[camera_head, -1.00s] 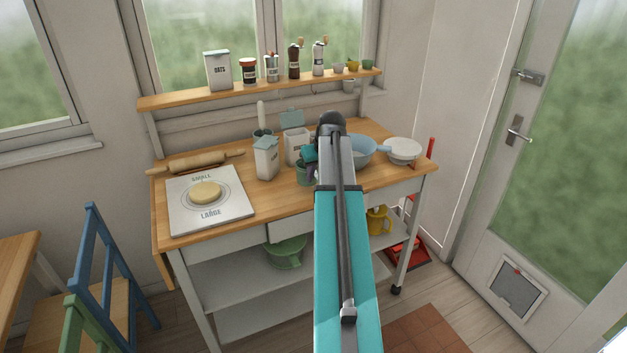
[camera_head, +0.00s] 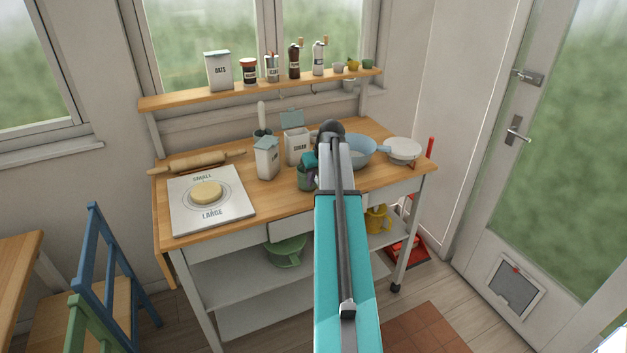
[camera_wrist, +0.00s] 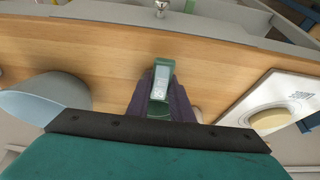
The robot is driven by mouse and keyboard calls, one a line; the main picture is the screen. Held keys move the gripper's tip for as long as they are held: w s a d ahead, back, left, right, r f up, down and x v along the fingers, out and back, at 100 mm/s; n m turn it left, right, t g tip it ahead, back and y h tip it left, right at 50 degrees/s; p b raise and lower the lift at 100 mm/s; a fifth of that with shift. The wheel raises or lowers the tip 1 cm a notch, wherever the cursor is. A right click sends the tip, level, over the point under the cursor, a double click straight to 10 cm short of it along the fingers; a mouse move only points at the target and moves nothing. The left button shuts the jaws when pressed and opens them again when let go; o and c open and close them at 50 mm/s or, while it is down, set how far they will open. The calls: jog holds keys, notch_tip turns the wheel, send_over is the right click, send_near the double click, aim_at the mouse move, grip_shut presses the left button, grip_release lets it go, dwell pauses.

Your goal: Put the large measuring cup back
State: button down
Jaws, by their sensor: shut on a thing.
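My gripper (camera_head: 312,172) is mostly hidden behind my own arm in the camera_head view. A green measuring cup (camera_head: 303,181) shows at its left side, over the worktop in front of the sugar box. In the wrist view my purple fingers (camera_wrist: 160,105) are shut around the cup's green handle (camera_wrist: 161,70), which carries a pale label. The cup's bowl is largely hidden there, and I cannot tell whether the cup touches the wood.
A white flour box (camera_head: 266,160) and an open sugar box (camera_head: 297,148) stand close behind the cup. A blue bowl (camera_head: 360,152) is at the right. A white board (camera_head: 235,209) with dough and a rolling pin (camera_head: 197,162) are at the left. The front middle is clear.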

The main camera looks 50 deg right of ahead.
jog(key=shift+f, duration=0.4)
jog(key=shift+f, duration=0.15)
jog(key=c, duration=1.6)
grip_release()
jog(key=shift+b+v, duration=1.3)
jog(key=shift+v, duration=4.85)
jog(key=shift+d, duration=0.1)
jog(key=shift+s+f, duration=0.1)
jog(key=shift+s, duration=0.05)
